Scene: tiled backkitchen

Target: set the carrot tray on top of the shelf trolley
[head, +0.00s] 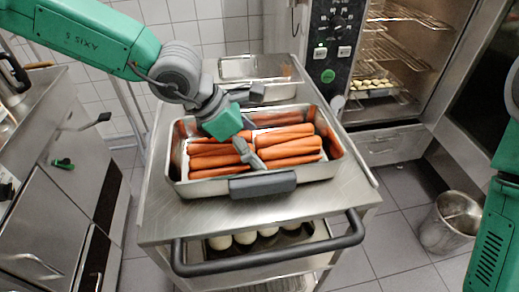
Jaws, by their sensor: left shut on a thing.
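The carrot tray (335,171), a steel pan with orange carrots in two groups and a dark grey handle at its near side, is over the top of the shelf trolley (188,226). It looks level and rests on the top or very close above it. My left gripper (254,146) reaches in over the tray from the back left, its grey fingers across the carrots towards the near handle. It is shut on the tray; the exact contact is hard to see. My right arm shows at the right edge; its gripper is out of view.
A second steel pan (238,68) stands on the trolley's far end. A tray of round white items (245,237) sits on the shelf below, behind the push handle (270,268). An open oven (385,60), a steel bin (450,222) and a left counter (40,190) flank the trolley.

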